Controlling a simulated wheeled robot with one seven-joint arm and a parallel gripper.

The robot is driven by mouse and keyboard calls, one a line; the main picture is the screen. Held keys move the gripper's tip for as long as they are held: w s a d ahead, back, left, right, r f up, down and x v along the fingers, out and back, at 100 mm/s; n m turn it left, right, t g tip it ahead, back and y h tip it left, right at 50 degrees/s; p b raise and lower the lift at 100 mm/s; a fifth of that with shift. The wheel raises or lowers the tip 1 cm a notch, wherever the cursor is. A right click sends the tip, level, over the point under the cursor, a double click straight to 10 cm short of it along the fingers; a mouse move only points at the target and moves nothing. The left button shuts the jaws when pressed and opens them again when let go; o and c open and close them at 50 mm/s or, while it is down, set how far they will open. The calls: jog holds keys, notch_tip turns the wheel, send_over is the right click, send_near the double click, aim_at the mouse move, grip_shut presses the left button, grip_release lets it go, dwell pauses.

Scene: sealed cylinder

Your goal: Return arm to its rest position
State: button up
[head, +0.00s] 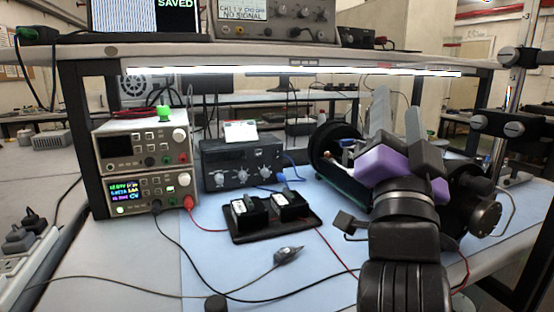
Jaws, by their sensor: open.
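My arm rises from the bottom right, with black links and a purple section near its end. My gripper (397,105) is at its far end, with two grey fingers spread apart and nothing seen between them. A large dark cylinder (337,150) lies on the blue bench mat just left of and behind my gripper. Its round end faces left and towards me, and some small parts show inside. My arm hides its right part. I cannot tell whether the gripper touches the cylinder.
Stacked power supplies (145,165), a blue-grey knobbed box (240,165) and a black tray (272,222) with two black blocks stand to the left. Cables and a probe (288,255) cross the front mat. A shelf (290,57) hangs above; a clamp stand (510,125) is right.

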jog(key=s+a+f+n+y, duration=0.1)
jog(key=s+f+n+y, duration=0.25)
jog(key=f, duration=0.55)
jog(key=s+a+f+n+g+y, duration=0.1)
jog(key=s+f+n+y, duration=0.3)
jog(key=f, duration=0.4)
jog(key=s+a+f+n+y, duration=0.15)
jog(key=s+f+n, duration=0.3)
jog(key=f, duration=0.45)
jog(key=s+d+f+m+g+h, duration=0.1)
jog(key=s+d+f+g, duration=0.15)
jog(key=s+f, duration=0.5)
jog(key=s+d+f+g, duration=0.1)
jog(key=s+f+g, duration=0.3)
jog(key=s, duration=0.7)
jog(key=s+d+f+m+g+h, duration=0.1)
jog(key=s+d+f+g, duration=0.1)
jog(key=s+f, duration=0.7)
notch_tip(320, 180, up, 17)
jog(key=p, duration=1.6)
jog(key=shift+s+d, duration=0.25)
jog(key=shift+s, duration=0.2)
